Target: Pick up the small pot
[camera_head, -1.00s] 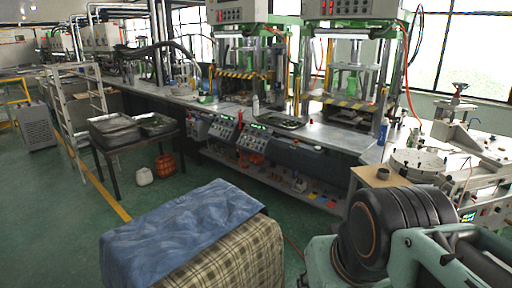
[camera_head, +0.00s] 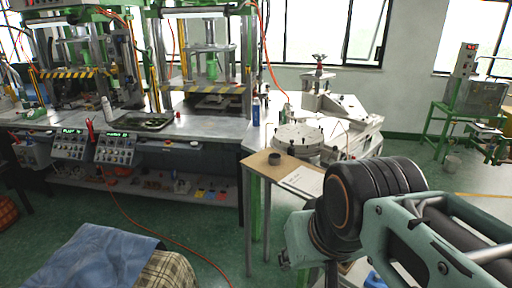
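A small dark round pot (camera_head: 274,159) stands on the light wooden top of a small table (camera_head: 258,164), right of centre in the head view. It looks like a short dark cylinder. Nothing touches it except the table top. My arm, with mint-green links and a thick black joint, fills the lower right, in front of and to the right of the table. My gripper's fingers do not show, so its state and distance from the pot are hidden.
A sheet of paper (camera_head: 303,181) lies beside the pot. A white machine with a round plate (camera_head: 298,137) stands just behind. A long metal bench (camera_head: 205,128) with green presses is at left. A blue cloth (camera_head: 90,258) covers something at lower left. Green floor lies between.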

